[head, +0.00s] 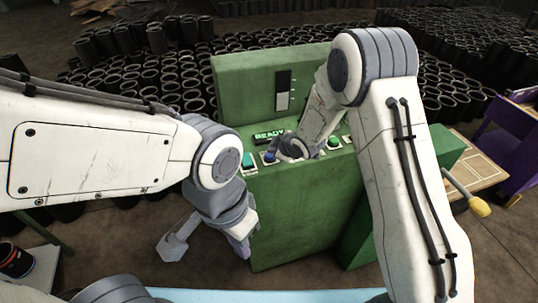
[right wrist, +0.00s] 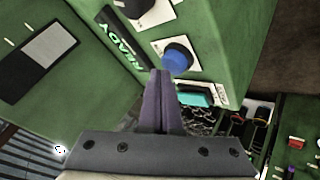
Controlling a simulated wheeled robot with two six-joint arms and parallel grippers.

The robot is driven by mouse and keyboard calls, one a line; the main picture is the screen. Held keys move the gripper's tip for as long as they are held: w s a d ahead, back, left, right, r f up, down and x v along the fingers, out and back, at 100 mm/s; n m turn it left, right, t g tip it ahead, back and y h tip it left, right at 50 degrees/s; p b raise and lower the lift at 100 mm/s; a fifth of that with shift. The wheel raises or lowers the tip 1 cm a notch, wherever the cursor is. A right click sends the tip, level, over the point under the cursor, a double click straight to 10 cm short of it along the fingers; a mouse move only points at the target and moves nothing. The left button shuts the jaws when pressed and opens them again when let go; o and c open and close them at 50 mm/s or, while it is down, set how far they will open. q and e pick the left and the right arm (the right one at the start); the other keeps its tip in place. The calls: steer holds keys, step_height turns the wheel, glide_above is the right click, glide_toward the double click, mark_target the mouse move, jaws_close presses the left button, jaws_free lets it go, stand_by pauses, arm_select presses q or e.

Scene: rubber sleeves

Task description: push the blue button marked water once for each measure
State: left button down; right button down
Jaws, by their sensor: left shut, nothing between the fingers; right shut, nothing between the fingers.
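The blue button (head: 269,157) sits on the sloped top of the green machine (head: 300,215), between a teal button (head: 248,161) and my right wrist. In the right wrist view the blue button (right wrist: 178,59) stands on a white label plate, just beyond my right gripper's tips (right wrist: 160,74). Those purple fingers are shut and empty; I cannot tell whether they touch the button. Any writing on its plate is not readable. In the head view my right gripper is mostly hidden by its arm. My left gripper (head: 240,249) is shut and empty, hanging low before the machine's left front.
A display (head: 269,135) reads READY behind the buttons. A green round button (head: 333,142) sits farther right, and a dark and white gauge (head: 283,90) is on the upright back panel. A yellow-handled lever (head: 479,207) sticks out at right. Black sleeves (head: 180,75) crowd the floor behind.

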steer(key=shift+f+b, duration=0.4)
stand_by(0.4)
steer(key=shift+r, duration=0.1)
steer(key=shift+r+p, duration=0.6)
steer(key=shift+r, duration=0.1)
steer(key=shift+r, duration=0.1)
step_height(320, 180, up, 5)
steer(key=p, duration=0.4)
stand_by(0.3)
stand_by(2.3)
